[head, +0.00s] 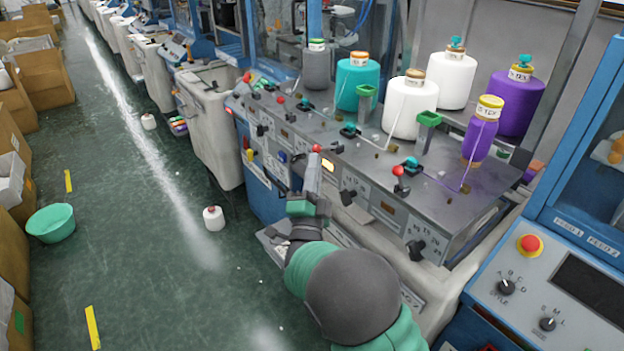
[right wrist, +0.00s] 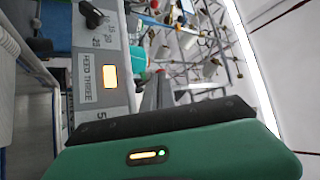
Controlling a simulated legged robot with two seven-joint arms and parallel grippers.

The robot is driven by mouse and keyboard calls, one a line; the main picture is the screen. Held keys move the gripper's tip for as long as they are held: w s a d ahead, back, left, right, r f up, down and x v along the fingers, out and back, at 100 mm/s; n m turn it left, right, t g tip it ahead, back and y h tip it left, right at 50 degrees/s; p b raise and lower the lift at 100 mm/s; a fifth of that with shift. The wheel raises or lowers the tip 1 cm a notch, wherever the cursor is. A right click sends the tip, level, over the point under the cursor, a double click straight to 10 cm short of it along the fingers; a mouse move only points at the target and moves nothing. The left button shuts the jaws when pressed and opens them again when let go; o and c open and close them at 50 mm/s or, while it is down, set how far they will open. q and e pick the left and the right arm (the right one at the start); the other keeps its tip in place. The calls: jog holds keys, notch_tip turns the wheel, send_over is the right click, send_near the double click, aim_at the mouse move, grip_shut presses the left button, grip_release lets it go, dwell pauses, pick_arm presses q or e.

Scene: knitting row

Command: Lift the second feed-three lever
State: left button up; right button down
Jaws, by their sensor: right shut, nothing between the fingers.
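In the head view a sloped grey machine panel (head: 375,160) carries several small levers. One red-ball lever (head: 316,148) shows just above my right gripper's tips. Another red-ball lever (head: 399,172) stands farther right. My right gripper (head: 314,160) is shut and empty, in front of the panel's front face. Whether it touches the machine I cannot tell. In the right wrist view a white label (right wrist: 86,76) reads FEED THREE beside a lit amber display (right wrist: 110,78). That display also shows in the head view (head: 328,164). Which lever is the second feed-three one is not clear. My left gripper is not in view.
Yarn cones stand on the panel, including a white cone (head: 410,108) and a purple one (head: 479,135). A blue control console (head: 560,265) with a red button is at right. A fallen white spool (head: 213,218) and a green basin (head: 50,224) are on the open floor.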

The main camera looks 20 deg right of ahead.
aim_at(316, 151)
jog(key=shift+r+m+g, duration=0.4)
jog(key=shift+m+g, duration=0.1)
dwell(0.4)
jog(key=r+m+g, duration=0.1)
jog(key=r+m+g+p, duration=0.1)
jog(key=r+m, duration=0.1)
jog(key=shift+w+d+g+p, duration=0.15)
jog(key=shift+d+g+p, duration=0.15)
jog(key=shift+g, duration=0.1)
jog(key=r+m+g+p, duration=0.1)
jog(key=d+r+m+g+y+p, duration=0.1)
jog(key=p, duration=0.1)
jog(key=d+r+m+g+p, duration=0.1)
jog(key=m+g+p, duration=0.1)
jog(key=shift+w+d+r+y, duration=0.1)
jog(key=shift+w+d+y, duration=0.05)
jog(key=shift+w+y, duration=0.25)
